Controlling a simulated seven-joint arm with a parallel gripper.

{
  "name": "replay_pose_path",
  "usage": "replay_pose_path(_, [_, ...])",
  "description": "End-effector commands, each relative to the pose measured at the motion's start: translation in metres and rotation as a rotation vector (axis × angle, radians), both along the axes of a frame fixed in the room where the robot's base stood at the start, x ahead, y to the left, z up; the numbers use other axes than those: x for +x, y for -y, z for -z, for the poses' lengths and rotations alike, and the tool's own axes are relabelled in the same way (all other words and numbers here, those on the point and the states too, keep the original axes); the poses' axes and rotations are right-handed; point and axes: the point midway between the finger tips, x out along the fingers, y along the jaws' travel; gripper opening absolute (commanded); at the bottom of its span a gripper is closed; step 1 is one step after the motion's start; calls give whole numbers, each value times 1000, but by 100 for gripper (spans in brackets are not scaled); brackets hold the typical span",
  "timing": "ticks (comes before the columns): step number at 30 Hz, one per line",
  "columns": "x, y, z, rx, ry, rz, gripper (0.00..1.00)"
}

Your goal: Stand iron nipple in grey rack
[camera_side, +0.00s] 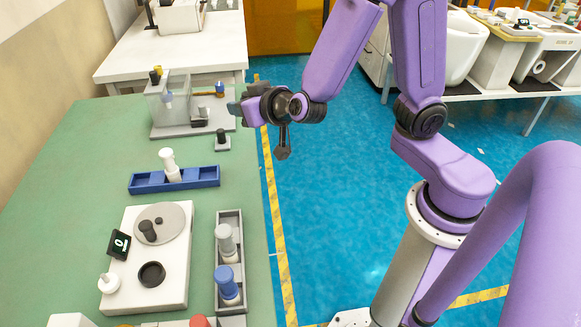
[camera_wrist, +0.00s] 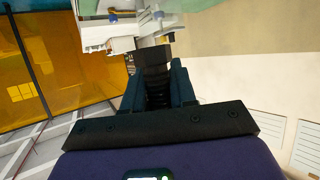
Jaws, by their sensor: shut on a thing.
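My gripper (camera_side: 240,107) is raised above the right edge of the green table, its jaws pointing left in the side view. In the wrist view my gripper (camera_wrist: 157,80) is shut on a dark, ribbed piece, the iron nipple (camera_wrist: 157,62), which sticks out past the fingertips. In the side view I cannot make the nipple out against the dark jaws. The grey rack (camera_side: 230,214) lies along the table's right edge, well in front of and below the gripper. It holds a grey-white fitting (camera_side: 226,240) and a blue-topped fitting (camera_side: 228,284), both upright.
A blue rack (camera_side: 145,183) holds a white fitting (camera_side: 168,163). A white device (camera_side: 178,275) with a round plate bears a dark fitting (camera_side: 148,230). Blue floor is clear beside the table.

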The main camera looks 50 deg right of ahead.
Motion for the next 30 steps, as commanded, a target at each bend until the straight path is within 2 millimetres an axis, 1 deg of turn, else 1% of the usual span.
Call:
replay_pose_path(1, [2,16,-2,1,2,25,0])
replay_pose_path(6, [4,55,-9,0,5,84,0])
replay_pose_path(9, [3,71,-11,-3,5,108,0])
replay_pose_path(14, [2,85,-13,-4,6,128,0])
replay_pose_path(19, [2,88,-13,-4,6,130,0])
replay_pose_path(23, [2,84,-13,-4,6,126,0])
replay_pose_path(26, [3,74,-11,-4,4,109,0])
replay_pose_path(29, [4,54,-8,-4,2,79,0])
replay_pose_path(30, [3,43,-6,-3,1,63,0])
